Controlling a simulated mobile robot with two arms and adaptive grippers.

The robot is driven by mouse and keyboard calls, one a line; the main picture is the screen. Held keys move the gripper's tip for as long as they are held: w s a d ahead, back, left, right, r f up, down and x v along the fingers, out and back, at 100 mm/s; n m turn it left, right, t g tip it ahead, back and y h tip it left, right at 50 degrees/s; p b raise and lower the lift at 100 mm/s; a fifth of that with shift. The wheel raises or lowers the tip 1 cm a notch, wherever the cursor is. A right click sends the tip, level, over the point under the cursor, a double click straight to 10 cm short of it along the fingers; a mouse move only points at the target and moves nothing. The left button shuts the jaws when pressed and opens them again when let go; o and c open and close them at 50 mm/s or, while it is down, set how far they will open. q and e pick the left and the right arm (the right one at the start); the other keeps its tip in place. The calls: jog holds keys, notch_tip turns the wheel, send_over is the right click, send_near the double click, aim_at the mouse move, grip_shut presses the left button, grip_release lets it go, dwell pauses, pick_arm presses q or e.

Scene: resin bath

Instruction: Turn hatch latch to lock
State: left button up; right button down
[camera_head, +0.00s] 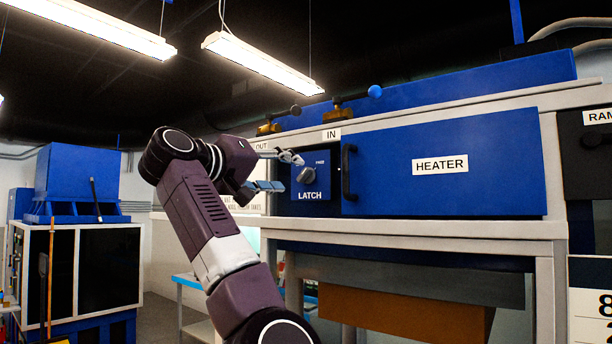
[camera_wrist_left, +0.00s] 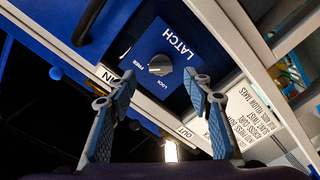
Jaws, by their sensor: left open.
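The hatch latch (camera_head: 306,175) is a grey round knob on a dark blue plate labelled LATCH, left of the blue HEATER hatch. It also shows in the left wrist view (camera_wrist_left: 160,65), with small FREE and LOCK marks beside it. My left gripper (camera_head: 283,172) is open and empty, just left of the latch plate in the head view. In the left wrist view its two fingers (camera_wrist_left: 158,92) stand apart on either side of the knob, short of it. I see no contact with the knob. My right gripper is not in view.
The blue HEATER hatch (camera_head: 445,170) has a black vertical handle (camera_head: 348,172) close to the right of the latch. Two brass valves with knobs (camera_head: 337,108) stand on the ledge above. A printed sign (camera_wrist_left: 255,115) is beside the latch in the wrist view.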

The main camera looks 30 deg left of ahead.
aim_at(303, 176)
pick_arm(q)
jog(key=w+p, duration=0.1)
jog(key=w, duration=0.1)
jog(key=w+p, duration=0.1)
jog(key=w, duration=0.1)
jog(key=w+p, duration=0.1)
jog(key=w, duration=0.2)
jog(key=shift+d, duration=0.25)
jog(key=shift+s, duration=0.1)
jog(key=shift+c, duration=0.4)
jog(key=c, duration=1.1)
jog(key=shift+o, duration=0.2)
